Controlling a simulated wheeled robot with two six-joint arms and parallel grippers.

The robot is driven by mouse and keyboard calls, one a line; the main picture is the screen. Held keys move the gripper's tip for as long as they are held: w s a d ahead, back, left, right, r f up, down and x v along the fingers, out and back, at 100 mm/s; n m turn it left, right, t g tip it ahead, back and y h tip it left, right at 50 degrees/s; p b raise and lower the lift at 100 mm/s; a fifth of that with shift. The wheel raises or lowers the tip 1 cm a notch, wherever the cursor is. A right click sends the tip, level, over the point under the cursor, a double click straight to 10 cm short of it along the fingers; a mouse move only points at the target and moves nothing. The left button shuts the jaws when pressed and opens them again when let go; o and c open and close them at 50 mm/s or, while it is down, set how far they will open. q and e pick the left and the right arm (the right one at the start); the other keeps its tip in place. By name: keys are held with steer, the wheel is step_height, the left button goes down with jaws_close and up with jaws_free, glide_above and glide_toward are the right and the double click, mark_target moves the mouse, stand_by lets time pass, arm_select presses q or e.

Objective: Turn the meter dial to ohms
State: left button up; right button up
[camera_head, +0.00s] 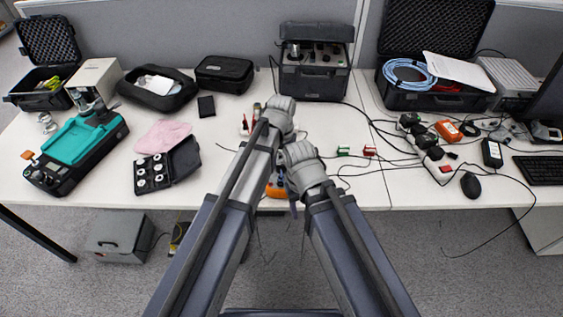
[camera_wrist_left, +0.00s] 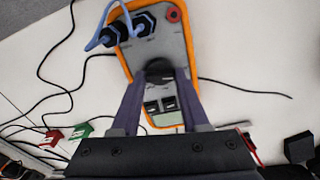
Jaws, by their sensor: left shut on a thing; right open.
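The meter (camera_head: 276,190) lies on the white table under my arms, mostly hidden by them in the head view. In the left wrist view the meter (camera_wrist_left: 178,40) has a grey face and an orange rim, with blue leads plugged in at one end. Its black round dial (camera_wrist_left: 158,66) sits between the fingertips of my left gripper (camera_wrist_left: 157,77), which is shut on it. The dial's marks cannot be read. In the head view my left gripper's fingers are hidden behind the arm. My right gripper (camera_head: 294,198) is open near the table's front edge, its fingers mostly hidden.
Green (camera_head: 343,151) and red (camera_head: 369,151) clips lie right of the meter, with black cables around them. A case with knobs (camera_head: 314,85) stands behind. A pink cloth (camera_head: 163,136) and a black case of weights (camera_head: 185,158) lie left. A mouse (camera_head: 470,185) lies right.

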arm_select(q)
jaws_close()
steer(key=shift+m, duration=0.4)
steer(key=m, duration=0.3)
steer(key=shift+m, duration=1.9)
steer(key=o, duration=0.9)
jaws_free()
